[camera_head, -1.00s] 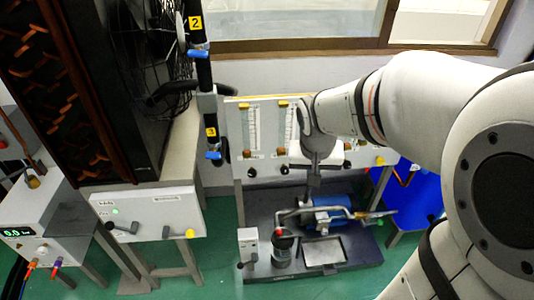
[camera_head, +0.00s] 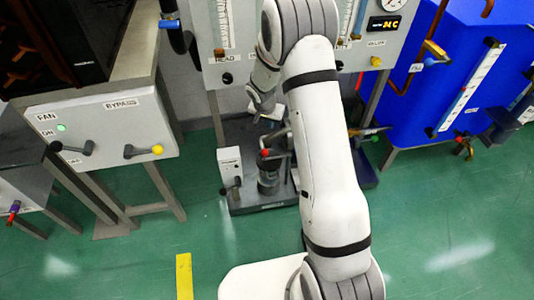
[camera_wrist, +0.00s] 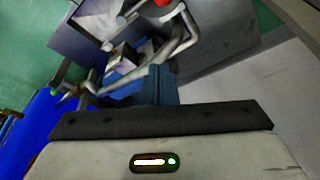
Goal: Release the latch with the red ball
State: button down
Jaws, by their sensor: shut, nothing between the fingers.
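The red ball (camera_head: 265,153) sits on top of the dark cylindrical unit (camera_head: 268,177) on the floor-level base in the head view. Its lower part shows at the top edge of the wrist view (camera_wrist: 163,3), beside bent grey metal pipes (camera_wrist: 178,40). The latch itself is not clear in either view. My gripper (camera_head: 267,115) is above and close to the red ball in the head view, partly hidden by my wrist. In the wrist view its dark fingers (camera_wrist: 159,80) are together and empty, apart from the ball.
A white panel box (camera_head: 100,132) with black and yellow knobs stands at left. A small white switch box (camera_head: 230,165) is left of the ball. A gauge panel (camera_head: 228,35) rises behind. A blue tank (camera_head: 425,85) stands at right. The green floor in front is open.

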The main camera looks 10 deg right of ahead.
jog(key=f, duration=0.2)
jog(key=w+f, duration=0.1)
jog(key=shift+a+f+b, duration=0.2)
jog(key=shift+f+b, duration=0.1)
jog(key=shift+f, duration=0.05)
jog(key=shift+f, duration=0.1)
jog(key=f+b, duration=0.2)
jog(key=f, duration=0.2)
jog(key=f+b, duration=0.2)
jog(key=f, duration=0.3)
jog(key=shift+w+d, duration=0.15)
jog(key=shift+w, duration=0.05)
jog(key=shift+s+a+r+b, duration=0.25)
jog(key=shift+s+a+b, duration=0.1)
jog(key=shift+s, duration=0.25)
